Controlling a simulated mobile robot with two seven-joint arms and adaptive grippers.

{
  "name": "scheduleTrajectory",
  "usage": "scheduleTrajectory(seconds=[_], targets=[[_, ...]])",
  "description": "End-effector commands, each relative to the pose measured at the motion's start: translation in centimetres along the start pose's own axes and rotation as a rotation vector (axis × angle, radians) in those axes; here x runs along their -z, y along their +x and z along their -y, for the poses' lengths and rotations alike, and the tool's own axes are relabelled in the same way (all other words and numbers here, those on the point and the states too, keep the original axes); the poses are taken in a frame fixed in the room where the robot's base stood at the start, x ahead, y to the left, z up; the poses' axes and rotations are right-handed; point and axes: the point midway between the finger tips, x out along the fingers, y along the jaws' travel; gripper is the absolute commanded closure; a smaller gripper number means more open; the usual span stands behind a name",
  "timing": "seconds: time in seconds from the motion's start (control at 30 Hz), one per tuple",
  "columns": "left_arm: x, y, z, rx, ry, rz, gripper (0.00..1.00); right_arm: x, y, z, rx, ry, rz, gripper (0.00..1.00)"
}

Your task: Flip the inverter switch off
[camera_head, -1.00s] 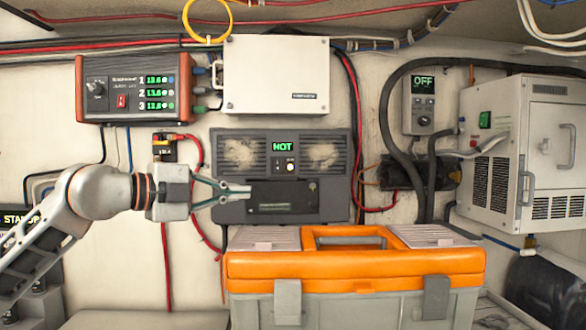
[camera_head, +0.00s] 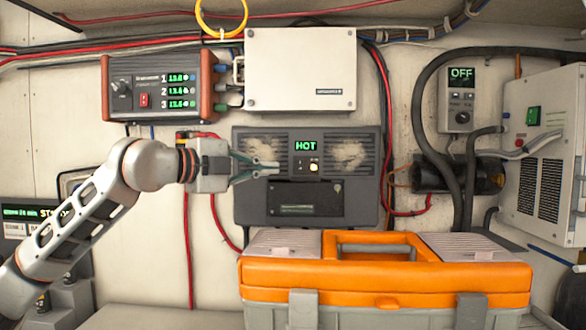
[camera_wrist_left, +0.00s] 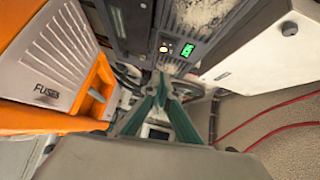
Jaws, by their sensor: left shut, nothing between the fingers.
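The inverter (camera_head: 365,200) is a dark grey wall box with two dusty vents and a green display reading HOT (camera_head: 306,146). A small control panel with a pale, yellowish switch or light (camera_head: 314,167) sits just under the display; its position is too small to tell. My left gripper (camera_head: 277,168) is shut and empty, its tips in front of the inverter, left of that panel and slightly below the display. In the left wrist view, the fingertips (camera_wrist_left: 160,84) point toward the inverter, with its display (camera_wrist_left: 187,50) beyond them. Contact cannot be told. My right gripper is not in view.
An orange-lidded toolbox (camera_head: 390,278) stands below the inverter. A white box (camera_head: 300,72) and a red-ended, three-readout unit (camera_head: 160,85) hang above. A controller reading OFF (camera_head: 461,95), thick black hoses and a white vented cabinet (camera_head: 545,150) are at right.

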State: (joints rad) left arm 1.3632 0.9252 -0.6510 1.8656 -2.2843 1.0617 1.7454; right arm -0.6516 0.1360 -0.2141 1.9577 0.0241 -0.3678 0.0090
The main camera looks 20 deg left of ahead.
Motion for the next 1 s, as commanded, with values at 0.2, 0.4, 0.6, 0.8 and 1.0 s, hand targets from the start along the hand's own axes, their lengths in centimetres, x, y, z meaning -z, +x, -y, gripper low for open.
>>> scheduleTrajectory(seconds=[0.2, 0.4, 0.6, 0.8, 1.0], targets=[[0.1, 4.3, 0.3, 0.0, -0.001, -0.002, 1.0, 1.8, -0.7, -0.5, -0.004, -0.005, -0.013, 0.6], [-0.2, 8.0, 0.3, -0.001, -0.002, 0.001, 1.0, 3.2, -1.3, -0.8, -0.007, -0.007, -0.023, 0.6], [-2.1, 9.7, 0.2, -0.001, -0.002, 0.0, 1.0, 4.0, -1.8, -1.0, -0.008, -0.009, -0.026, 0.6], [-2.8, 10.3, 0.1, 0.0, -0.001, 0.0, 1.0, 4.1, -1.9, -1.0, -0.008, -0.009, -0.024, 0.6], [-2.9, 10.4, 0.0, 0.0, -0.001, 0.0, 1.0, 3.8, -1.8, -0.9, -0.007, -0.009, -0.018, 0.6]])
